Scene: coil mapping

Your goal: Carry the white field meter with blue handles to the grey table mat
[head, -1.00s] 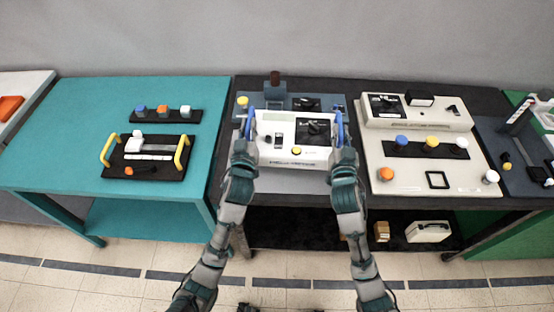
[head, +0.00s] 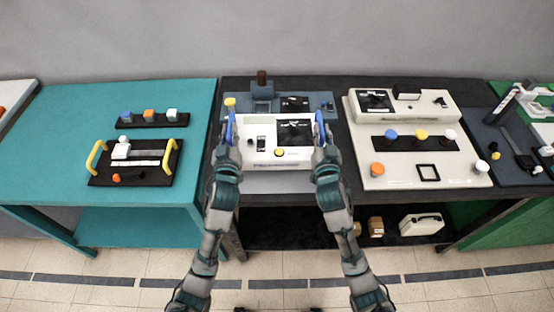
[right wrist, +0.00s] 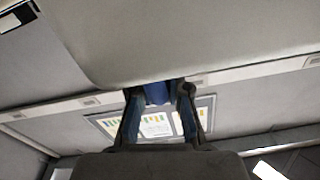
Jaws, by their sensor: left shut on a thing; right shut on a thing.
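The white field meter (head: 262,158) has a dark panel, a yellow knob and upright blue handles at both ends. It is level at the middle black table. My left gripper (head: 229,138) is shut on its left blue handle (head: 230,127), and my right gripper (head: 320,135) on its right blue handle (head: 319,120). In the right wrist view a blue part (right wrist: 157,93) sits between the right gripper's fingers (right wrist: 159,100). The grey table mat (head: 275,187) shows in front of and below the meter, which hides the rest. I cannot tell whether the meter touches the mat.
A blue-grey device (head: 263,100) stands just behind the meter. A cream panel (head: 385,179) with coloured knobs is to the right. The teal table (head: 60,140) on the left holds a black board (head: 103,178) with yellow handles. Boxes and a white case (head: 421,225) sit on the lower shelf.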

